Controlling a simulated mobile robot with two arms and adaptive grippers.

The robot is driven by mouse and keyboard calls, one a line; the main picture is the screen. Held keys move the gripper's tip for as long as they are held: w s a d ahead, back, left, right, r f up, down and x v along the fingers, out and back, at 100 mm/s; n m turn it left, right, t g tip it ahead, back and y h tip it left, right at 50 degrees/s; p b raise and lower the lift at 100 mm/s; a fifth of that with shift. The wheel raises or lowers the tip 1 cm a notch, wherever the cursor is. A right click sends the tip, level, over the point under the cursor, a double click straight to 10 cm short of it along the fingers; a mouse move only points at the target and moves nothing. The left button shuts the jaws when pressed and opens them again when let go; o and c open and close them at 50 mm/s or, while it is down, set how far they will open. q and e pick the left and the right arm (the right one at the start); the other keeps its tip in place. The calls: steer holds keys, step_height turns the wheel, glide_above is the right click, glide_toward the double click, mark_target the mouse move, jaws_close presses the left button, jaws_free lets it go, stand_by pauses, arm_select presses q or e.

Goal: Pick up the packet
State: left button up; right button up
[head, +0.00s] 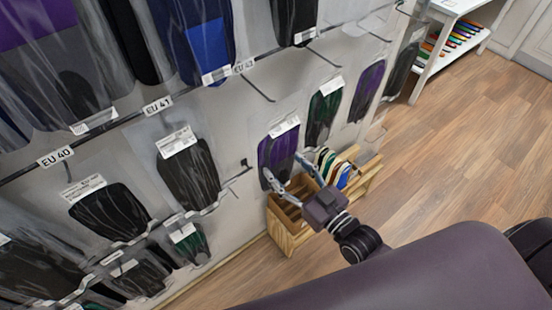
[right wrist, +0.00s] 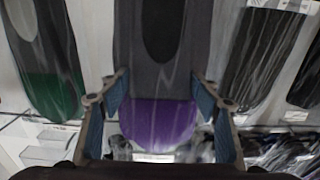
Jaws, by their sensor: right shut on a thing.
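The packet (head: 277,150) is a clear bag with a dark and purple insole and a white label at its top. In the head view it is at the wall rack, right of centre. My right gripper (head: 284,170) has one finger on each side of its lower part and is shut on it. In the right wrist view the packet (right wrist: 158,122) fills the middle, purple end toward the gripper, between the two blue-padded fingers (right wrist: 161,92). Whether it still hangs on a hook is hidden. My left gripper is not in view.
Other packets hang close by on the wall, a green and dark one (head: 322,115) and a black one (head: 188,175) among them. A wooden box (head: 290,241) with several insoles stands below. A white shelf (head: 447,45) is at the upper right. Wooden floor (head: 450,150) lies open at right.

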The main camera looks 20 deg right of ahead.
steer(key=b+v, duration=0.2)
steer(key=v, duration=1.1)
steer(key=shift+r, duration=0.15)
steer(key=shift+s, duration=0.1)
